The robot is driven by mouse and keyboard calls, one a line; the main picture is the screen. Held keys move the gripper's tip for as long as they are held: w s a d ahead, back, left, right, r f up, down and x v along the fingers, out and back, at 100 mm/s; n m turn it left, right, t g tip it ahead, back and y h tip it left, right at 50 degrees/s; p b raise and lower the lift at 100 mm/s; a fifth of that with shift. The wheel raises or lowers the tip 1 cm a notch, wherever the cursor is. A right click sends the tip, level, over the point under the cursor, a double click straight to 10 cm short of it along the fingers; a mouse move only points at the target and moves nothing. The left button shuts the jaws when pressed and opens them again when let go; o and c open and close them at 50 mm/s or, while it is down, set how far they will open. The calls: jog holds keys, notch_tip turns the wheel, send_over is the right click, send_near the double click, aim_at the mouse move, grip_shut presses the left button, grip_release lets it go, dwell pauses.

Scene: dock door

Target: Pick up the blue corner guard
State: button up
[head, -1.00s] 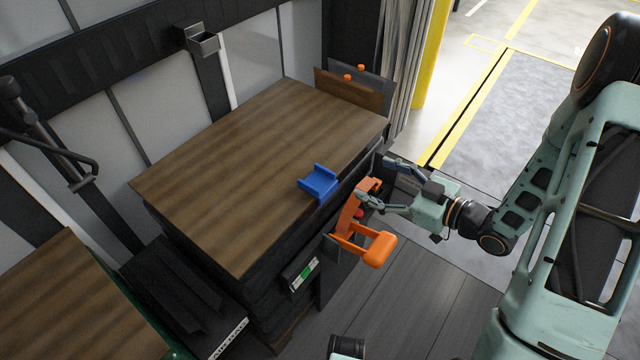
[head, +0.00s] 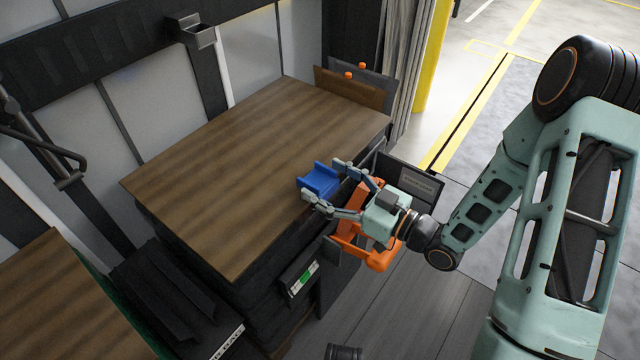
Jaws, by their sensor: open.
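The blue corner guard (head: 321,180) lies on the right edge of the brown wooden top of a tall dark stack (head: 230,150). My gripper (head: 322,181) is open, with one finger on the far side of the guard and the other on its near side. The fingertips reach about as far as the guard, and nothing is held. Whether the fingers touch the guard, and their exact height against it, I cannot tell.
An orange tool or bracket (head: 379,260) hangs at the stack's side, below my gripper and partly hidden by it. Two upright boards with orange knobs (head: 350,88) stand at the stack's far end. Another wooden-topped stack (head: 60,300) is at lower left.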

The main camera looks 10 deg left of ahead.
jog(key=shift+x, duration=1)
jog(key=shift+d, duration=0.1)
jog(key=c, duration=1.3)
